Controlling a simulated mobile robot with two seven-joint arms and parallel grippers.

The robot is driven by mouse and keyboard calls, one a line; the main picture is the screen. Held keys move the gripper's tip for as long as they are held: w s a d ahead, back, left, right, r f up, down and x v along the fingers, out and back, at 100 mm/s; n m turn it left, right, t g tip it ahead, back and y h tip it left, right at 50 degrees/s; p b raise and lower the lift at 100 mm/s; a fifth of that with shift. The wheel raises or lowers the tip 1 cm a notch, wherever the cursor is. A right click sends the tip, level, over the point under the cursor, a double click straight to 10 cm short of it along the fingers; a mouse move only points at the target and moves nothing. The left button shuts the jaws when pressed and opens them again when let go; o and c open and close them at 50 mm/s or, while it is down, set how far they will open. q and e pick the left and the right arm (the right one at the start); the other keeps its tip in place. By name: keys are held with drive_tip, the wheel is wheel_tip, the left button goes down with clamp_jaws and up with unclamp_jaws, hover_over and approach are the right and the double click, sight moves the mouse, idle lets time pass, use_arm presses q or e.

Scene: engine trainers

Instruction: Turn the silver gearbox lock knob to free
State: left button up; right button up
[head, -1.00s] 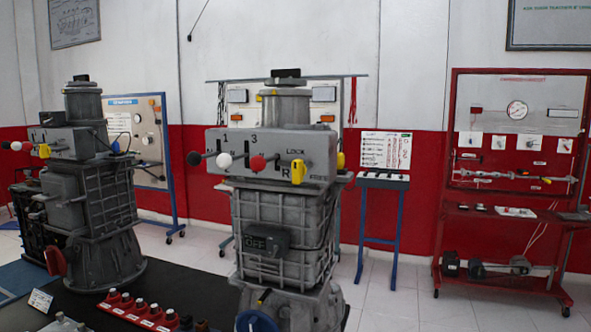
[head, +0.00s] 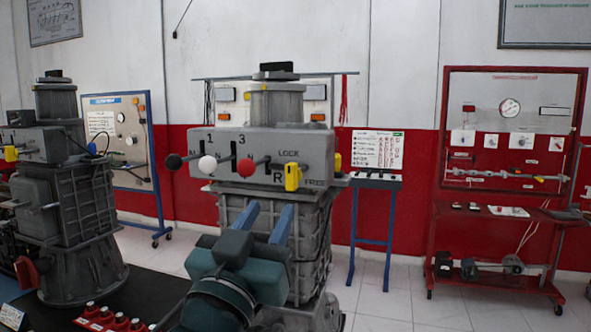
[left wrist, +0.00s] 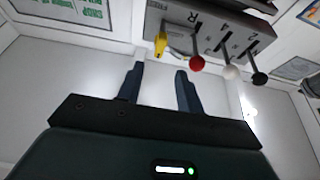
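The grey gearbox (head: 305,146) stands upright in the middle of the head view, its front panel marked LOCK and FREE at the right. The yellow lock knob (head: 292,176) sits between those marks, its long side roughly upright. In the left wrist view the yellow knob (left wrist: 161,43) is at the top, just beyond the fingertips and apart from them. My left gripper (head: 268,208) is open and empty, below and left of the knob, in front of the gearbox body. It also shows in the left wrist view (left wrist: 159,69). My right gripper is not in view.
Black, white (head: 207,164) and red (head: 246,167) ball levers stick out left of the knob. Another grey gearbox (head: 75,205) stands at the left. A red trolley (head: 437,200) and a blue stand (head: 355,230) are at the right, with bare floor between.

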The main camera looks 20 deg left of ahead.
sight(289, 178)
use_arm(q)
drive_tip(key=p+x, duration=0.3)
drive_tip(key=x, duration=0.9)
drive_tip(key=shift+w, duration=0.4)
drive_tip(key=shift+c, duration=0.6)
clamp_jaws()
